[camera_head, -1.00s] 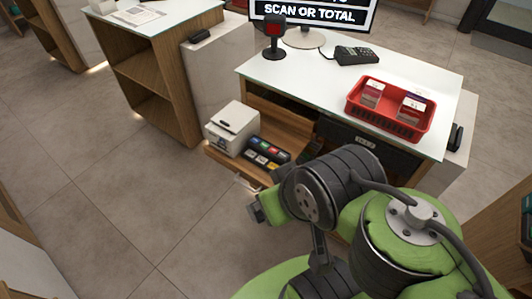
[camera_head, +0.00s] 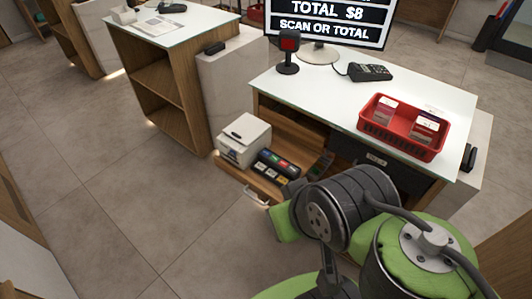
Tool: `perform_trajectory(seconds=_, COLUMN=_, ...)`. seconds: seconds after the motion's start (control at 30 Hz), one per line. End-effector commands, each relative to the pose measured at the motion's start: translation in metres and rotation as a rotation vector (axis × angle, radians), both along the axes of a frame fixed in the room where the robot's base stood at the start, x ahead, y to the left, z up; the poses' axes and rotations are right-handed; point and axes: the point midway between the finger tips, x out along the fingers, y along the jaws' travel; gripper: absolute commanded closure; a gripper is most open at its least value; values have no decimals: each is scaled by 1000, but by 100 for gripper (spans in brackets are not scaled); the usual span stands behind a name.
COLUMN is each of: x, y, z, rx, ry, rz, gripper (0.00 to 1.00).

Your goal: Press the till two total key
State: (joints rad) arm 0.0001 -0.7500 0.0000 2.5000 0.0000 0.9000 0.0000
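The till screen (camera_head: 330,22) stands at the back of the white-topped counter and reads "TOTAL $8" and "SCAN OR TOTAL". A black key block (camera_head: 277,165) with several coloured keys lies on a low pulled-out wooden shelf, beside a white printer-like box (camera_head: 243,138). The key labels are too small to read, so I cannot tell which is the total key. My green and black arm fills the lower right, just in front of the shelf. My gripper's fingers do not show clearly and seem hidden by the arm.
A red basket (camera_head: 404,127) with small boxes, a card terminal (camera_head: 369,71) and a black scanner (camera_head: 288,52) stand on the counter (camera_head: 330,95). A dark drawer is under it. A second wooden counter (camera_head: 165,90) is at the left. The floor (camera_head: 110,190) at left is clear.

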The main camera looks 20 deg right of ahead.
Motion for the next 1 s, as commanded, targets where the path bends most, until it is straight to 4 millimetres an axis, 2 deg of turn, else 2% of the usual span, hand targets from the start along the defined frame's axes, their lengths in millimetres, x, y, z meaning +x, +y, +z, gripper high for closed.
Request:
perform_trajectory(seconds=0.03, x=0, y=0, z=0, rx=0, ry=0, rz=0, gripper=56)
perform_trajectory(seconds=0.3, x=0, y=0, z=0, rx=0, ry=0, rz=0, gripper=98)
perform_trajectory(seconds=0.33, x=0, y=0, z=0, rx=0, ry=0, rz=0, gripper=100)
perform_trajectory(seconds=1.0, x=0, y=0, z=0, rx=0, ry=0, rz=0, gripper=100)
